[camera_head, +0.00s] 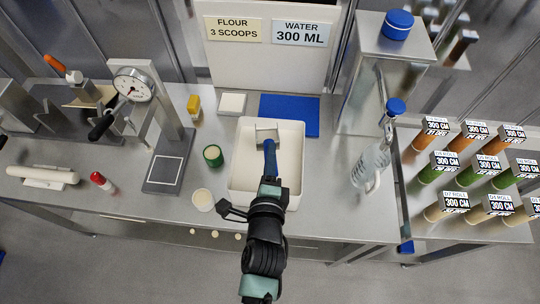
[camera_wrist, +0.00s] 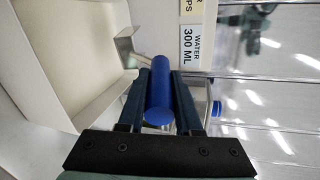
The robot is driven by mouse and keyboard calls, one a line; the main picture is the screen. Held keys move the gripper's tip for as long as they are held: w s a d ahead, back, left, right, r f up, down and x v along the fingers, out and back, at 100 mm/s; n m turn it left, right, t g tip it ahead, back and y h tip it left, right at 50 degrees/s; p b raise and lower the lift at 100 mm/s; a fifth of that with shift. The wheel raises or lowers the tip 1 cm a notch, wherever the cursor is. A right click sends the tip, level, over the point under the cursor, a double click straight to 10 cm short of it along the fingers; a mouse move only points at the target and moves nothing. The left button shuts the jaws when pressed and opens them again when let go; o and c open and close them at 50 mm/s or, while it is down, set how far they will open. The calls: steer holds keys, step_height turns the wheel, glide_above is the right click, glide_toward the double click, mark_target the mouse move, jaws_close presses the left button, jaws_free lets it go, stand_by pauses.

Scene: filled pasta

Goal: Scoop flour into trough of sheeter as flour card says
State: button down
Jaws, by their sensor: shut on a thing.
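My gripper (camera_head: 270,184) is shut on the blue handle of a metal scoop (camera_head: 267,134). In the wrist view, the handle sits between the two fingers (camera_wrist: 161,92) and the scoop's metal head (camera_wrist: 128,48) points away from me. The head is over or inside a large cream-white tub (camera_head: 298,172); I cannot tell its height or whether it carries flour. The tub's pale inside shows no clear flour level. The flour card (camera_head: 234,29) reads "FLOUR 3 SCOOPS". A metal machine with an orange-handled part (camera_head: 56,65) stands at far left; I cannot make out a trough on it.
A water card (camera_head: 299,33) reads "300 ML". A dial scale (camera_head: 133,86) stands left, a clear jug (camera_head: 371,167) right of the tub. A green tin (camera_head: 213,156) and cream cup (camera_head: 203,200) stand close left of it. Labelled rolls (camera_head: 456,202) fill the right table.

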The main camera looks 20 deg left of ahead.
step_height(320, 180, down, 10)
steer(key=b, duration=0.8)
steer(key=shift+w+r, duration=0.1)
steer(key=shift+r, duration=0.1)
stand_by(0.6)
step_height(320, 180, up, 13)
steer(key=p, duration=1.2)
steer(key=shift+f, duration=0.2)
stand_by(0.3)
